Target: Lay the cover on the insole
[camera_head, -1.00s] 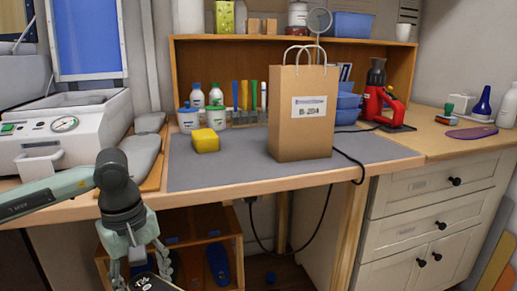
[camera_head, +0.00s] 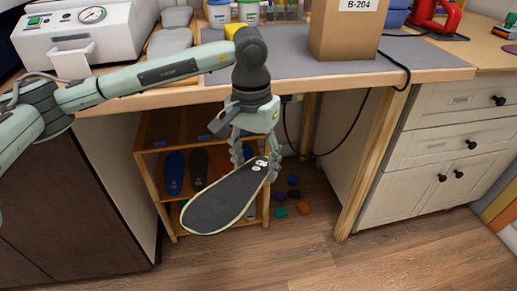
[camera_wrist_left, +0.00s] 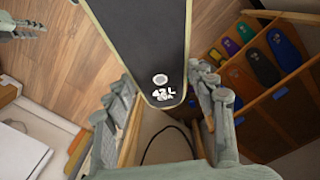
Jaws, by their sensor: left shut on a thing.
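A dark, sole-shaped cover (camera_head: 222,200) with a pale edge is held in my left gripper (camera_head: 254,152) by its narrower end, its long part pointing down-left in the head view. The gripper is shut on it, with a finger on each side, in front of the bench and above the floor. The cover also shows in the left wrist view (camera_wrist_left: 143,35), with a white disc and "42" lettering near the held end. I cannot single out the insole it belongs to. A pale green jointed part (camera_wrist_left: 20,28), perhaps my right gripper, is cut off in the left wrist view.
A shelf (camera_head: 150,185) under the bench holds blue and dark soles. Grey foot-shaped blocks (camera_head: 169,42) lie beside the white machine (camera_head: 70,35). A black cable hangs off the bench. Small coloured pieces lie on the floor.

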